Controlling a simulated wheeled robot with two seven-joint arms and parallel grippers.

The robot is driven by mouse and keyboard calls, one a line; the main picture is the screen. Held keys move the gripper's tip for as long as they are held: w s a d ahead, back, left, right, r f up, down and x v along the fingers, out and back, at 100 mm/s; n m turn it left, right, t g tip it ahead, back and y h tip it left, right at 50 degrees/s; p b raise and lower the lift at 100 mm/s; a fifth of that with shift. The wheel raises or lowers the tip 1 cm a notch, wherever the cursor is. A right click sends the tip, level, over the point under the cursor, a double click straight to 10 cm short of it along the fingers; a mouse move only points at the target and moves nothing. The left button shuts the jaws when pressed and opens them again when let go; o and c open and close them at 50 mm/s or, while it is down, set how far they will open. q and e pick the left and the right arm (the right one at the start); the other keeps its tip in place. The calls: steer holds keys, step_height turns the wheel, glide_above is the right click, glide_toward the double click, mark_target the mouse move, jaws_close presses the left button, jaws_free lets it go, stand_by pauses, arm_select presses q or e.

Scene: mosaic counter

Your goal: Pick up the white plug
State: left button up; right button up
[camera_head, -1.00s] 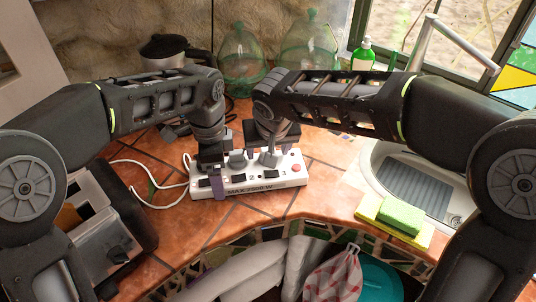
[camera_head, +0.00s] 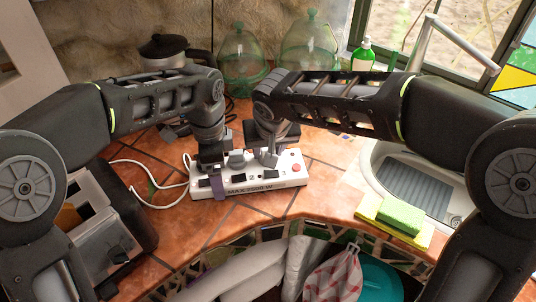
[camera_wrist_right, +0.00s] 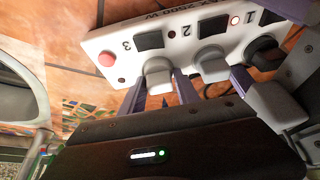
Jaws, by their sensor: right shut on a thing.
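The white power strip (camera_head: 280,182) lies on the tiled counter and also shows in the right wrist view (camera_wrist_right: 110,42). The white plug (camera_wrist_right: 158,75), pale grey in this light, stands at the strip near switch 3. My right gripper (camera_wrist_right: 161,88) is shut on it, with purple fingers on both sides. In the head view this gripper (camera_head: 269,158) is over the strip's middle. A second pale plug (camera_wrist_right: 212,66) and a black plug (camera_wrist_right: 264,52) stand beside it. My left gripper (camera_head: 216,176) is at the strip's left end by the black plug; its grip is partly hidden.
A sponge (camera_head: 400,215) lies by the sink (camera_head: 400,170) at right. A dark pot (camera_head: 165,50), green glass jars (camera_head: 243,60) and a green bottle (camera_head: 363,55) stand behind. An open grey box (camera_head: 105,225) is at left. A white cord (camera_head: 150,190) runs from the strip.

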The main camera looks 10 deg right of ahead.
jaws_close()
steer(key=shift+r, duration=0.15)
step_height(320, 180, up, 10)
steer(key=shift+f, duration=0.1)
stand_by(0.6)
arm_select(q)
steer(key=o, duration=1.9)
steer(key=shift+r, duration=3.8)
